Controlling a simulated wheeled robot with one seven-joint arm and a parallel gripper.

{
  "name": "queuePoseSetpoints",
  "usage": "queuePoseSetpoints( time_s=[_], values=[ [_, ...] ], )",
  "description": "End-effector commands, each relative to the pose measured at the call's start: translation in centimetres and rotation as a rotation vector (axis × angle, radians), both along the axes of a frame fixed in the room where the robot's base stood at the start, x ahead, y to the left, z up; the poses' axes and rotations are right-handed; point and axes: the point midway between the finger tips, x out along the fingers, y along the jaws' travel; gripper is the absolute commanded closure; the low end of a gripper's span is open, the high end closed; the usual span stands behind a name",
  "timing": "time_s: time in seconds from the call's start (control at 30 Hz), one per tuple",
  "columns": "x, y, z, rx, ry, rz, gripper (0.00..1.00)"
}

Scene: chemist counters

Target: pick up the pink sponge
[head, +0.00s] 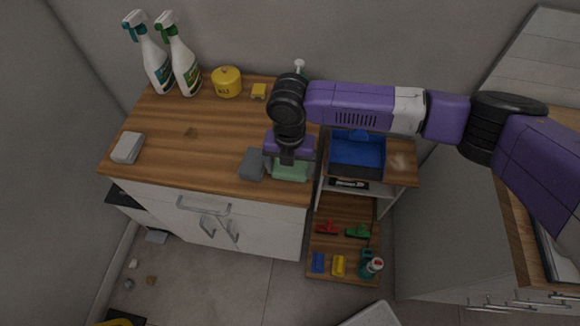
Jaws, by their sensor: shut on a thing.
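No pink sponge shows in the head view. My gripper (287,158) points down over the right front part of the wooden counter (215,150). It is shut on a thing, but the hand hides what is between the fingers. A pale green, partly see-through thing (293,171) is right behind and below the fingers, near the counter's front edge. I cannot tell whether the fingers hold it or only overlap it. A dark grey block (253,164) lies just left of the gripper.
Two spray bottles (156,64), a yellow pot (227,83) and a small yellow block (258,91) stand at the back. A light grey block (128,148) lies at left. A blue tray (357,153) is on the right-hand unit. The counter's middle is mostly clear.

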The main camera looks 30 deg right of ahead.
Motion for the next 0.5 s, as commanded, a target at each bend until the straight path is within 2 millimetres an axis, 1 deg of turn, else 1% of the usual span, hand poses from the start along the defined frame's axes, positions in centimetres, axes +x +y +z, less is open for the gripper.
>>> queuePoseSetpoints(
  time_s=[0.17,0.27,0.37,0.47,0.5],
  values=[
    [0.0,0.0,0.8,0.001,-0.001,0.0,0.59],
    [0.1,0.0,1.8,0.001,-0.002,-0.001,0.59],
    [0.1,0.0,3.5,0.001,-0.004,0.0,0.59],
    [0.1,-0.1,5.8,0.0,-0.005,0.001,0.59],
    [0.1,0.0,6.9,0.0,-0.005,0.001,0.59]
  ],
)
